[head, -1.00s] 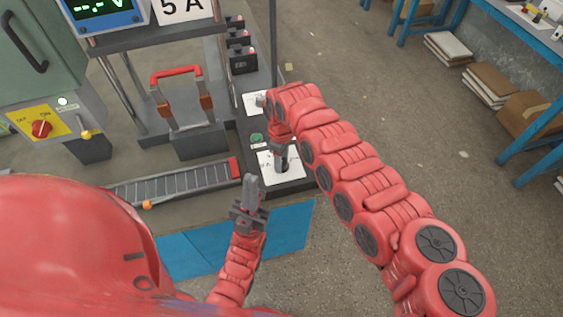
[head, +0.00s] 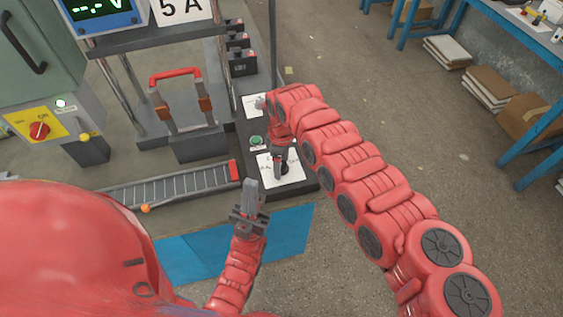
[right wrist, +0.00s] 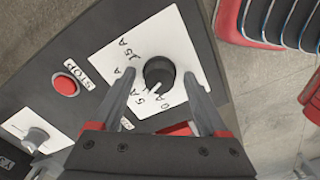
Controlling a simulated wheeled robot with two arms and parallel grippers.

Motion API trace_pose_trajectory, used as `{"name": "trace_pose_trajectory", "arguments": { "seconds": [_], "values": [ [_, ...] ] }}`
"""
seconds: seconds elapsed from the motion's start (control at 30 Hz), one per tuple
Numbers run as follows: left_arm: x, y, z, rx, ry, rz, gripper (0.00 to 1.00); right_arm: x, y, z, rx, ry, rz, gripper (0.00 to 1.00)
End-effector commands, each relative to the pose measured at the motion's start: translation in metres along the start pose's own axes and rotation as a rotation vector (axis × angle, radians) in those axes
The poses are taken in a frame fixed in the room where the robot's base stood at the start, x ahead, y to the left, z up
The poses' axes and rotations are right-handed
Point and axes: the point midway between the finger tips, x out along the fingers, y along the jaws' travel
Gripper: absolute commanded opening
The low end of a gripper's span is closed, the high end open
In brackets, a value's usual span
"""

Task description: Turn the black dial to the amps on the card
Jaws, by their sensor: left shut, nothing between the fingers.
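The white card (head: 181,8) reading "5 A" stands at the top of the head view. The black dial (right wrist: 159,73) sits on a white scale plate (right wrist: 181,45) on the dark panel. The plate carries "15 A", "5 A" and "0 A" marks, and another mark is partly hidden by a finger. The dial's white pointer faces the lower side, near 5 A and 0 A; I cannot tell exactly which. My right gripper (right wrist: 160,76) is open, its fingers on either side of the dial with gaps showing. My left gripper (head: 250,190) is shut and empty, left of the panel.
A red STOP button (right wrist: 67,84) and a grey knob (right wrist: 36,137) are beside the plate. A green button (head: 256,140) is on the panel. A grey roller conveyor (head: 170,188) lies to the left, and a red-handled carrier (head: 176,72) stands behind it.

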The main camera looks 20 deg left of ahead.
Motion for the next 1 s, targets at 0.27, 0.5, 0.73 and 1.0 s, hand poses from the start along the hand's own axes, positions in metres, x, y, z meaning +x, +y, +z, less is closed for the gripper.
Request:
{"name": "trace_pose_trajectory", "arguments": {
  "seconds": [0.27,0.5,0.73,1.0],
  "values": [
    [0.0,0.0,0.0,0.0,0.0,0.0,0.0,-0.003,0.001,-0.001,0.0,0.002,0.002,0.77],
    [-0.007,0.0,0.001,0.0,0.0,0.0,0.0,-0.04,0.003,-0.001,0.001,0.005,0.009,0.77],
    [-0.019,0.001,0.003,0.0,0.0,0.0,0.0,-0.102,0.002,-0.002,0.0,0.005,0.01,0.77],
    [-0.026,0.001,0.004,0.0,0.0,0.0,0.0,-0.159,0.001,-0.001,-0.001,0.001,0.006,0.77]
  ]
}}
